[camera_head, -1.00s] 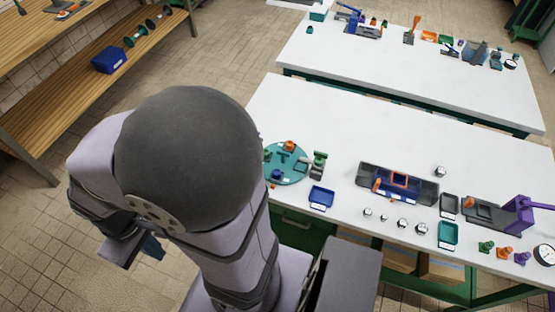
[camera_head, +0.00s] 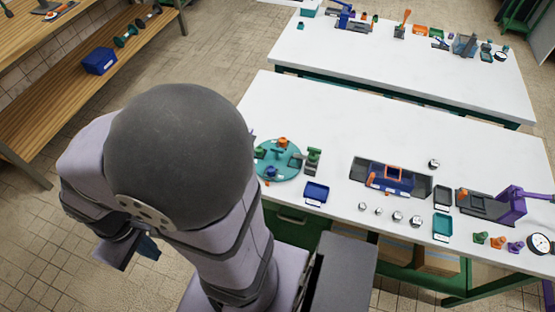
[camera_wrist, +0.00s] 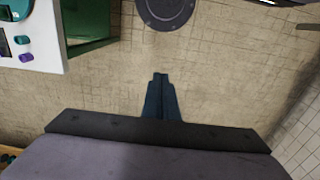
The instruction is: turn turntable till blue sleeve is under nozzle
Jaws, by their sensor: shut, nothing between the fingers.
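The teal turntable (camera_head: 291,174) lies on the near white bench, just right of my arm, which covers part of its left edge. An orange part (camera_head: 283,142) stands at its far side. A small blue piece (camera_head: 271,171), possibly the blue sleeve, is at its near side. A green upright fixture (camera_head: 313,157) stands at its right rim; I cannot tell if it is the nozzle. My gripper (camera_head: 149,249) is left of the bench, apart from the turntable and over the floor. In the wrist view its fingers (camera_wrist: 160,76) are shut and empty.
A blue tray (camera_head: 316,192) lies close to the turntable. A blue-and-orange fixture (camera_head: 388,178), several small knobs, a teal tray (camera_head: 442,227) and a purple lever device (camera_head: 511,203) are further right. The bench corner (camera_wrist: 55,62) shows upper left in the wrist view.

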